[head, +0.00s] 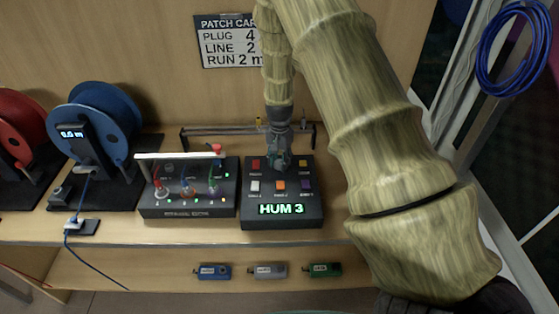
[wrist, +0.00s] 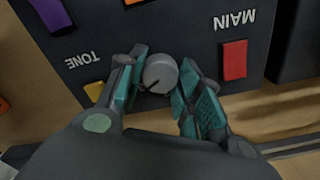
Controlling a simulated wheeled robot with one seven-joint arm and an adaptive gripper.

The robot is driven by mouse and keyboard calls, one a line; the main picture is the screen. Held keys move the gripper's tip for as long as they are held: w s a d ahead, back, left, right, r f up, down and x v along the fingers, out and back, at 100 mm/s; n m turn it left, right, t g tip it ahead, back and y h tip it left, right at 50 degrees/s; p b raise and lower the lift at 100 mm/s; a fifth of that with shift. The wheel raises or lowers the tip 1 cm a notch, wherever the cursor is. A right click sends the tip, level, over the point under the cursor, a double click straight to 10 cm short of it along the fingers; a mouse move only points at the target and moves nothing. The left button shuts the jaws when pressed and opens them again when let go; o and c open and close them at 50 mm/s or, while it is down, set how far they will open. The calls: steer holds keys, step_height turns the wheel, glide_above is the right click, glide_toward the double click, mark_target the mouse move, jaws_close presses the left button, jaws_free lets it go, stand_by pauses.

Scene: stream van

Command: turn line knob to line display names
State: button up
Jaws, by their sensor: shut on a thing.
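A grey round knob (wrist: 160,74) with a dark pointer mark sits on a dark control box, between the labels MAIN and TONE in the wrist view. My gripper (wrist: 162,66) is shut on this knob, with teal-padded fingers on either side. In the head view my gripper (head: 280,160) comes down on the back middle of the control box (head: 312,215) and hides the knob.
Coloured buttons surround the knob. A second dark box (head: 190,208) with plugs and lights stands close on the left. A blue cable reel (head: 110,105) and a red one (head: 18,125) stand farther left. Small devices lie on the lower shelf (head: 160,272).

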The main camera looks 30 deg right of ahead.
mark_target(280, 162)
steer(key=shift+w+r, duration=0.1)
steer(key=shift+w, duration=0.05)
steer(key=o, duration=1)
steer(key=shift+o, duration=0.2)
step_height(280, 162, up, 12)
stand_by(0.4)
